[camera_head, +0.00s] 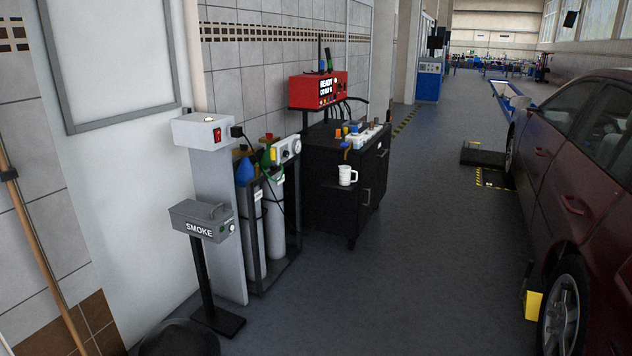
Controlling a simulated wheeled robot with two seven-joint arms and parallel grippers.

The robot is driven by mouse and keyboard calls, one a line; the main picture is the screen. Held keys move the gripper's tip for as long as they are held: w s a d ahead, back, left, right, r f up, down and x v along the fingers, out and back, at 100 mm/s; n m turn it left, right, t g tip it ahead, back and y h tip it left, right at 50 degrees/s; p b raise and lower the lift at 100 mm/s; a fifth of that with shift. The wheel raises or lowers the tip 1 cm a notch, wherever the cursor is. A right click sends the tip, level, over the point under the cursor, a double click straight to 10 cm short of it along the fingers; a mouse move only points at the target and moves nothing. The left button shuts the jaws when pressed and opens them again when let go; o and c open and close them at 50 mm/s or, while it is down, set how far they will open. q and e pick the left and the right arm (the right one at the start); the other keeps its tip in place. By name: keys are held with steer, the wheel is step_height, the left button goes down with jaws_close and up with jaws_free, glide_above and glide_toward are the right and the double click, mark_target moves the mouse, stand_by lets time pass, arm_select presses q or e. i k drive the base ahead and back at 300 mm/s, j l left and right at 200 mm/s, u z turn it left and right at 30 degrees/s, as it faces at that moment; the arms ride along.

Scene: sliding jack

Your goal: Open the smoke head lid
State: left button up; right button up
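The smoke head is a grey box (200,229) marked "SMOKE" on a dark post with a flat square foot, in the left part of the head view. Its lid (198,211) lies flat on top and looks shut. A small handle stands up from the lid near its right side. A small round knob or fitting is on the right end of the box. Neither of my grippers is in view.
Behind the box stand a white panel with a white unit (203,130) and a rack of gas cylinders (274,222). A black cabinet (324,205) with a white mug (347,175) is further back. A dark red car (590,150) is on the right. The middle floor is clear.

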mark_target(200, 206)
steer(key=i, duration=0.75)
steer(key=i+u, duration=0.15)
steer(key=i, duration=0.55)
steer(key=i+l+u, duration=0.15)
steer(key=i+u, duration=0.25)
steer(key=i+l+u, duration=1.2)
steer(key=l, duration=0.15)
